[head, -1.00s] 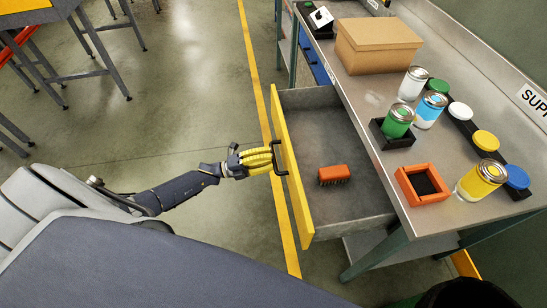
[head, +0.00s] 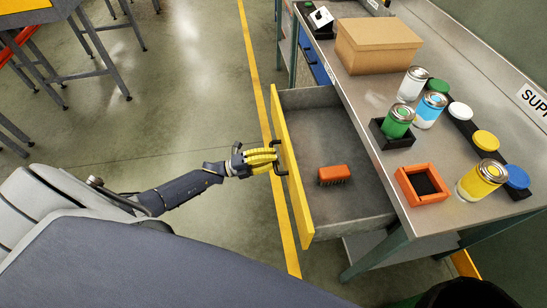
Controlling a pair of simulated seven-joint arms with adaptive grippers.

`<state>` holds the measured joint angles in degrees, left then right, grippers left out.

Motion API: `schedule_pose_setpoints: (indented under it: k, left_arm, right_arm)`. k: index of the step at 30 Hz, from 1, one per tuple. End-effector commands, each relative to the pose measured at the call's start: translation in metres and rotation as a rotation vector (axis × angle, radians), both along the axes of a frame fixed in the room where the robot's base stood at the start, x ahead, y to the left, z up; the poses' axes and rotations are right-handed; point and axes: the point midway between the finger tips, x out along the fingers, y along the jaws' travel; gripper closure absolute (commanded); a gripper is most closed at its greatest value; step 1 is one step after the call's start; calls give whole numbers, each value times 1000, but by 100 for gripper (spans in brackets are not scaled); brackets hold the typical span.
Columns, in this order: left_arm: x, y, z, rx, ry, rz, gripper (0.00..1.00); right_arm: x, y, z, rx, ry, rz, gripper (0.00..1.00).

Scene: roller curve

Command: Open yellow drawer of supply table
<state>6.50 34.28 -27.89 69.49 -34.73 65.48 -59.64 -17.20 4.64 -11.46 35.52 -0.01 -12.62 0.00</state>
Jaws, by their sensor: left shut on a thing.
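The yellow drawer (head: 293,180) of the supply table (head: 375,90) stands pulled out to the left, with its grey inside in view. An orange brush (head: 333,175) lies in it, bristles toward the front of the picture. My left gripper (head: 272,158) has yellow fingers and is shut on the dark drawer handle (head: 280,157), on the outer side of the yellow front. The fingertips are partly hidden at the handle. My right gripper is not in view.
On the tabletop are a cardboard box (head: 378,46), several paint cans such as a green one (head: 398,121), coloured lids and an orange square tray (head: 421,185). A blue drawer (head: 314,57) is shut farther back. The floor left of the drawer is clear.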

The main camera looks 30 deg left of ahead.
Motion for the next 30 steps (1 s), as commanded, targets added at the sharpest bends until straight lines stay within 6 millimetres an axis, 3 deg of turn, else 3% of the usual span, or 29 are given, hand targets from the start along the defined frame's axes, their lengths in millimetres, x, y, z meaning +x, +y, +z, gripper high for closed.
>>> schedule_pose_setpoints:
  k: [10, 18, 26, 27, 30]
  left_arm:
    - [-1, 2, 0, 1, 1, 0, 100]
    - [-21, 29, -1, 1, 2, 1, 100]
    - [-21, 30, 0, 0, 0, 0, 100]
    - [-21, 30, 0, 1, 1, 0, 84]
    - [-21, 29, 0, 1, 1, 0, 73]
  right_arm:
    - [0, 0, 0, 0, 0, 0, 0]
    - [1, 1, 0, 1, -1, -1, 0]
    - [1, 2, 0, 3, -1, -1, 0]
    - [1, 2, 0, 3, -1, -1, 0]
    - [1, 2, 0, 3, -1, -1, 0]
